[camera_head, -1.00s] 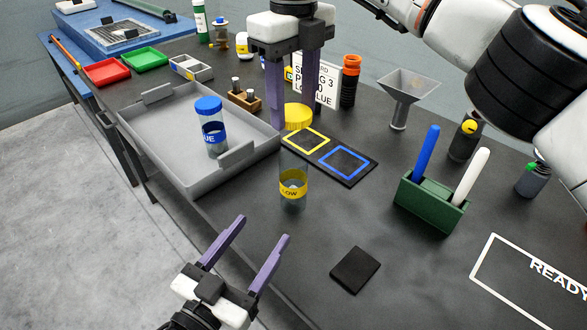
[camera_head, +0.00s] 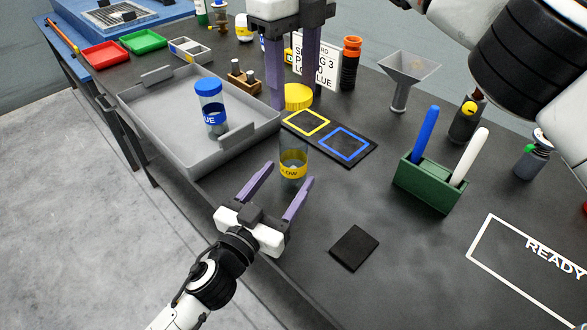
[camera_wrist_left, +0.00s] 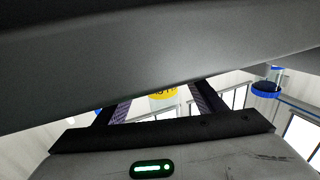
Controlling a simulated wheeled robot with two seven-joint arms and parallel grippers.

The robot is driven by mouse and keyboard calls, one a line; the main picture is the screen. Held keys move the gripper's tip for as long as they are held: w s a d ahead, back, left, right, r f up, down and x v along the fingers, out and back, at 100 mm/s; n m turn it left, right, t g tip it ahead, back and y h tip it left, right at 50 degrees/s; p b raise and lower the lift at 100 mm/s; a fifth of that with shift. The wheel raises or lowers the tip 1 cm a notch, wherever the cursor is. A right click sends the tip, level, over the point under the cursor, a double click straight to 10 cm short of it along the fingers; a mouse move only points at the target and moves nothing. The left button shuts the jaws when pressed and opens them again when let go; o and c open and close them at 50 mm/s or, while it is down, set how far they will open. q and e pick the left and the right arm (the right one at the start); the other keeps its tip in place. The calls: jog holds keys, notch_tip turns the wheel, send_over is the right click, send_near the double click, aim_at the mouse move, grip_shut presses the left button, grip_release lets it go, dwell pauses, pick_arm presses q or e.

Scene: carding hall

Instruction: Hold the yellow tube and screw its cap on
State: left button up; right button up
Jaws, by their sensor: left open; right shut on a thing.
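The yellow tube (camera_head: 293,170), clear with a yellow label, stands upright and uncapped on the dark table in the head view. My left gripper (camera_head: 288,175) is open, its purple fingertips at either side of the tube's lower part. Whether they touch it I cannot tell. In the left wrist view the yellow label (camera_wrist_left: 163,94) shows between the fingers. The yellow cap (camera_head: 298,97) is between the fingertips of my right gripper (camera_head: 293,95), which is shut on it. The cap is apart from the tube, farther back in the picture.
A grey tray (camera_head: 160,130) holds the blue-capped tube (camera_head: 210,107) at left. A black plate (camera_head: 345,162) with yellow and blue squares lies behind the yellow tube. A green pen holder (camera_head: 425,185), funnel (camera_head: 408,75) and black pad (camera_head: 354,248) are right. The table's front edge is near.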

aim_at(293, 109)
pick_arm(q)
jog(key=shift+w+d, duration=0.35)
jog(key=shift+w, duration=0.25)
jog(key=shift+c, duration=0.4)
jog(key=c, duration=1.5)
pick_arm(e)
jog(key=shift+f, duration=2.5)
jog(key=shift+f, duration=0.9)
pick_arm(q)
grip_shut()
pick_arm(e)
jog(key=shift+f, duration=0.55)
